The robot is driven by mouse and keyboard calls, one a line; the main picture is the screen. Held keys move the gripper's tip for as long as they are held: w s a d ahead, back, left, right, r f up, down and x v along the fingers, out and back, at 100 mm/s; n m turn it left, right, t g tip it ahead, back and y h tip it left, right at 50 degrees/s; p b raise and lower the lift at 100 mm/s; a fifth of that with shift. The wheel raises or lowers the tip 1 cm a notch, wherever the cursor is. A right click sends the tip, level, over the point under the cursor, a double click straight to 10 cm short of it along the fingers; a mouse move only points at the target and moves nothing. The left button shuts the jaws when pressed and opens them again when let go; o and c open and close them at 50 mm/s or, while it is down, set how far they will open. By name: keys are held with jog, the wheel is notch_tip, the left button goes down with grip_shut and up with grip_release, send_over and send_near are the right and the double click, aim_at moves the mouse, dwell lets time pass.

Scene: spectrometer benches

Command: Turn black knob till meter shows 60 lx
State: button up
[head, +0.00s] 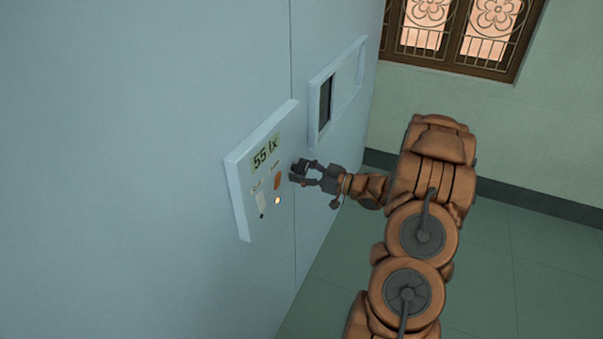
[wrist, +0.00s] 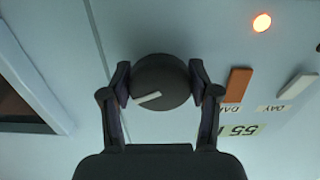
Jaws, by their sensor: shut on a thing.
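The black knob (wrist: 163,80) is round and dark with a pale pointer line, and sits between my fingertips in the wrist view. My gripper (wrist: 162,84) is shut on it, one finger on each side. In the head view my gripper (head: 301,172) is at the right part of the wall panel (head: 240,185), where the fingers largely hide the knob. The meter (head: 265,152) on the panel reads 55 lx. In the wrist view the meter (wrist: 238,130) is upside down and partly hidden by a finger, with 55 showing.
An orange-brown switch (wrist: 238,85) and a white switch (head: 261,199) are on the panel beside the knob. A small lamp (head: 278,200) glows below the orange-brown one. A framed dark recess (head: 325,101) is on the wall further right. Open floor (head: 500,270) lies to the right.

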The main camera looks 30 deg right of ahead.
jog(key=shift+f+n+b, duration=0.3)
jog(key=shift+n+b, duration=0.1)
jog(key=shift+b, duration=0.45)
jog(key=shift+r+n+b, duration=0.25)
jog(key=shift+n+b, duration=0.15)
jog(key=shift+b, duration=0.1)
jog(key=o, duration=1.2)
jog(key=shift+c, duration=0.2)
jog(key=v, duration=1.2)
jog(key=shift+w, duration=0.1)
